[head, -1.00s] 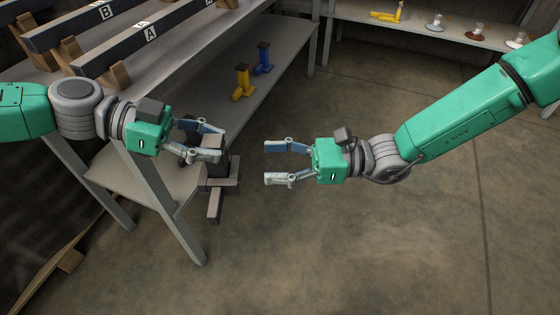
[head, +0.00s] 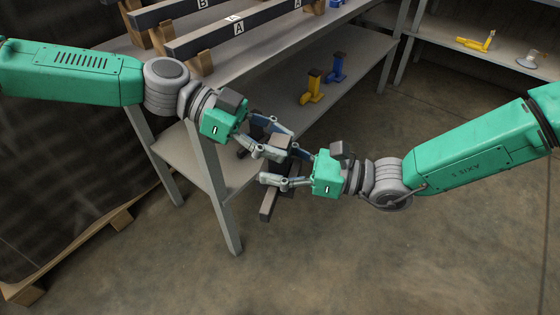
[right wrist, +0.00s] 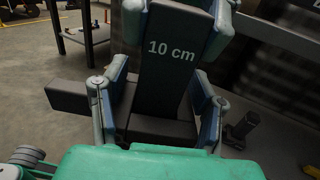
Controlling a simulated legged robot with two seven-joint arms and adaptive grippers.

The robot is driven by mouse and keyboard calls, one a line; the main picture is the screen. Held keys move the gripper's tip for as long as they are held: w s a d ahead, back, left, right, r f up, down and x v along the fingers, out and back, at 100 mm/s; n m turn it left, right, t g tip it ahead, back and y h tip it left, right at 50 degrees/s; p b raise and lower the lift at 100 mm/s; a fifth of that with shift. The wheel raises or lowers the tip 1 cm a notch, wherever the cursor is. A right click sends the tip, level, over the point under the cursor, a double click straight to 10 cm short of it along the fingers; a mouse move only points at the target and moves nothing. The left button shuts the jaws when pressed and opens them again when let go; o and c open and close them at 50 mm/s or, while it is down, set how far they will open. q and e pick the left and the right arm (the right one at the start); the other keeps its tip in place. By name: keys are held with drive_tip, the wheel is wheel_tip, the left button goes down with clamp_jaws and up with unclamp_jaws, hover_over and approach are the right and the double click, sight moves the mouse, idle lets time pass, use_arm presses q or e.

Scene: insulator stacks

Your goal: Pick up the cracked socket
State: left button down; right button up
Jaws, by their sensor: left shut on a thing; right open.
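My left gripper (head: 284,143) is shut on a dark grey angular block (head: 268,205), whose upper part is partly hidden by fingers. In the right wrist view the block (right wrist: 165,80) carries the label "10 cm" and has a side arm reaching left. Left gripper fingers (right wrist: 178,18) show at its top there. My right gripper (head: 277,166) is open, with its fingers (right wrist: 155,108) on either side of the block's lower part; I cannot tell whether they touch it. No cracked socket can be made out.
A grey rack (head: 225,190) stands behind my left gripper, with dark bars marked A (head: 240,29) and B (head: 200,5) on top. A yellow piece (head: 312,88) and a blue piece (head: 337,68) stand on its lower shelf. Another shelf (head: 450,48) is at the back right. The floor in front is clear.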

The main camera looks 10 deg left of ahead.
use_arm(q)
drive_tip(key=shift+r, duration=0.1)
use_arm(e)
clamp_jaws()
use_arm(q)
drive_tip(key=c, duration=1.1)
unclamp_jaws()
use_arm(e)
drive_tip(key=shift+r, duration=0.1)
use_arm(q)
drive_tip(key=shift+o, duration=0.2)
